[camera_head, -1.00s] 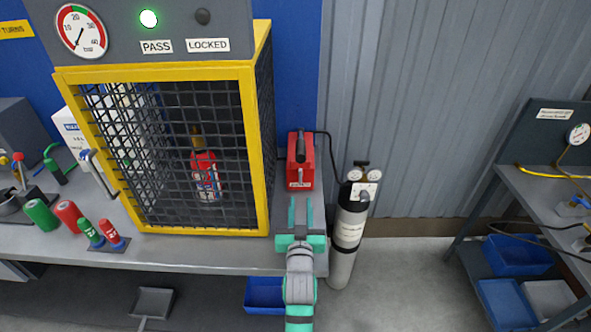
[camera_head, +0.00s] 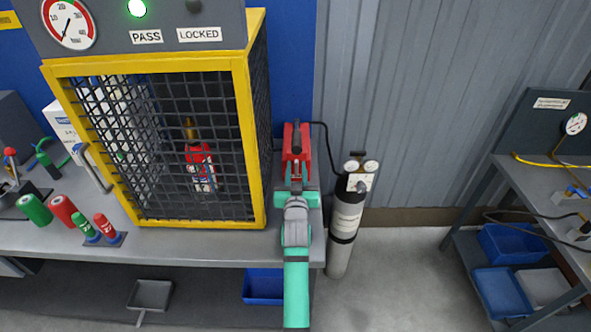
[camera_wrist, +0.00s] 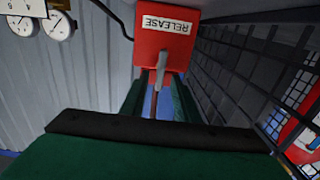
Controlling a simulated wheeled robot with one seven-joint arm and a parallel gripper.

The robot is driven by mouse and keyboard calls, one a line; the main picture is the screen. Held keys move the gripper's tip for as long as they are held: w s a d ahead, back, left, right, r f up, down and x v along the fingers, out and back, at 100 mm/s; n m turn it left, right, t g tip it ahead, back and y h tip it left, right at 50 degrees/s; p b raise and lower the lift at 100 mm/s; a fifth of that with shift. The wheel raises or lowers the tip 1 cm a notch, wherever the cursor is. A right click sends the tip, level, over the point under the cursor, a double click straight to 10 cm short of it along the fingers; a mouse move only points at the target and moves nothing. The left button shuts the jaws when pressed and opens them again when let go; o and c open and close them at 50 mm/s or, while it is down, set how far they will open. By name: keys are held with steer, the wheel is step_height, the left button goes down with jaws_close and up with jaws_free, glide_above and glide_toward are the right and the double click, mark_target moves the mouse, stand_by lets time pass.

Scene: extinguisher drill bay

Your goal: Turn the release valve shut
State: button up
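The release valve (camera_head: 305,146) is a red box at the bench's right end, beside the cage. In the wrist view the red box (camera_wrist: 166,42) carries an upside-down RELEASE label, and a grey lever (camera_wrist: 160,72) sticks out below it. My gripper (camera_head: 297,192) is in front of the box in the head view, partly covering its lower part. In the wrist view my gripper's two green fingers (camera_wrist: 159,100) stand apart, with the lever in line with the gap between them. Whether the fingers touch the lever cannot be told.
A yellow-framed mesh cage (camera_head: 243,145) with a red extinguisher (camera_head: 200,165) inside stands close on the left; its green PASS lamp (camera_head: 137,8) is lit. A grey cylinder with gauges (camera_head: 346,222) stands close on the right. Floor (camera_head: 405,270) further right is clear.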

steer(key=shift+w+d, duration=0.1)
steer(key=shift+w, duration=0.05)
jaws_close()
steer(key=shift+m, duration=0.3)
steer(key=m, duration=0.4)
steer(key=d+m, duration=0.1)
steer(key=m, duration=0.2)
steer(key=shift+f, duration=0.1)
steer(key=m, duration=0.3)
steer(key=f+m, duration=0.1)
steer(key=m, duration=0.6)
steer(key=shift+d+f, duration=0.15)
steer(key=shift+d, duration=0.2)
steer(key=shift+m, duration=0.3)
